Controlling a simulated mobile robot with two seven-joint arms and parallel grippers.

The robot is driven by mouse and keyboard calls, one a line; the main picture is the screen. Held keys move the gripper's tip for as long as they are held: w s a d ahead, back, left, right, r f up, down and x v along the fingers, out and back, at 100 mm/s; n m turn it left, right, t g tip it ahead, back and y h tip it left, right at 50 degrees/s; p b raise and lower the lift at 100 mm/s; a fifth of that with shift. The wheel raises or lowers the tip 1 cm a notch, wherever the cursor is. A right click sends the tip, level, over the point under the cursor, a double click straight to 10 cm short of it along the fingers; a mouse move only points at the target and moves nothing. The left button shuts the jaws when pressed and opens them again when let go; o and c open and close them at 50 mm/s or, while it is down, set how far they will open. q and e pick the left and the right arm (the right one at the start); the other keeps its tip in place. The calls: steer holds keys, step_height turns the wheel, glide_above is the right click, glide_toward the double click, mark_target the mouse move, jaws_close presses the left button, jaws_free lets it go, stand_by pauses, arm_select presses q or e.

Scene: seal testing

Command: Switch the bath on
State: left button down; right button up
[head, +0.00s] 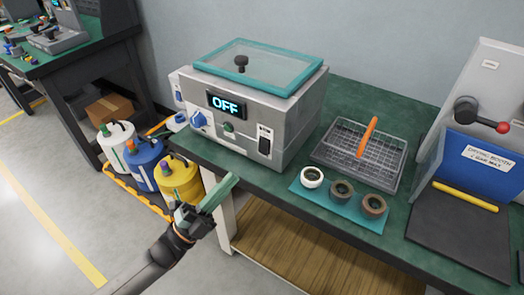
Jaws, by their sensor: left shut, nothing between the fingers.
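The bath (245,98) is a grey metal box with a teal-framed clear lid (258,64) on top, lying shut with a black knob. It stands on the green bench. Its display (226,104) reads OFF. Its front has a blue dial (199,119), a small green button (229,127) and a dark rocker switch (265,140) at the right. My left gripper (226,187) is shut and empty, in front of the bench edge, below and apart from the bath's front. My right gripper is not in view.
A wire basket (393,172) with an orange handle stands right of the bath. A teal mat (336,208) before it holds three rings. Several drums stand on the floor at left. A blue drying booth (470,165) stands at right.

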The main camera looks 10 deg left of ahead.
arm_select(q)
steer(key=b, duration=0.4)
glide_toward(266, 144)
step_height(266, 144, up, 2)
steer(key=d, duration=0.2)
steer(key=shift+w+d+r+b, duration=0.1)
steer(key=shift+w+b, duration=0.05)
steer(key=shift+w, duration=0.4)
steer(key=shift+w+r+b, duration=0.1)
steer(key=shift+w+b, duration=0.05)
steer(key=shift+w, duration=0.5)
stand_by(0.3)
steer(key=shift+w+d, duration=0.1)
steer(key=shift+w, duration=0.05)
